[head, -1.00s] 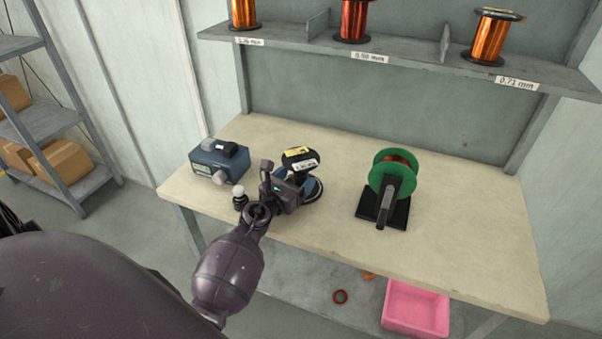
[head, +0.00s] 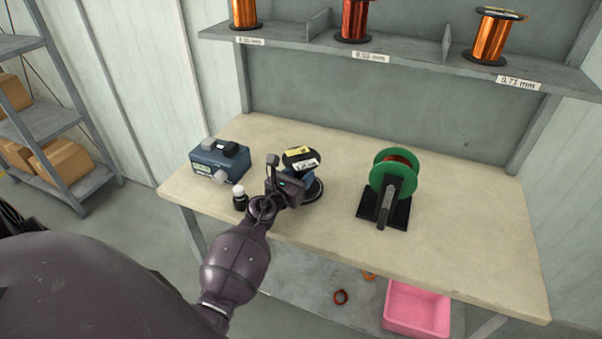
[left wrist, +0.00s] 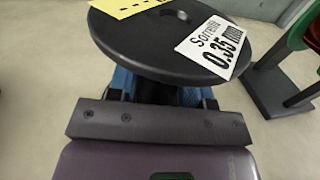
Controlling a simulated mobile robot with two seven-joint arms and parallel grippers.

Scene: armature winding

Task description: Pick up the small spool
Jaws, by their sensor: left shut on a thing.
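The small spool (head: 301,157) stands upright on the workbench, left of the middle. It has black flanges, a yellow tag and a white label. In the left wrist view the spool's top flange (left wrist: 165,38) fills the upper middle, and its label reads 0.35 mm. My left gripper (head: 300,184) is at the near side of the spool, below the top flange. It is shut on the spool; the blue fingers (left wrist: 160,88) show partly under the flange. The contact itself is hidden by the flange and my wrist. My right gripper is not in view.
A blue box device (head: 220,160) and a small dark bottle with a white cap (head: 239,198) stand to the left. A green reel on a black stand (head: 390,172) is to the right. Large copper spools (head: 355,22) sit on the shelf above. A pink bin (head: 416,310) is below.

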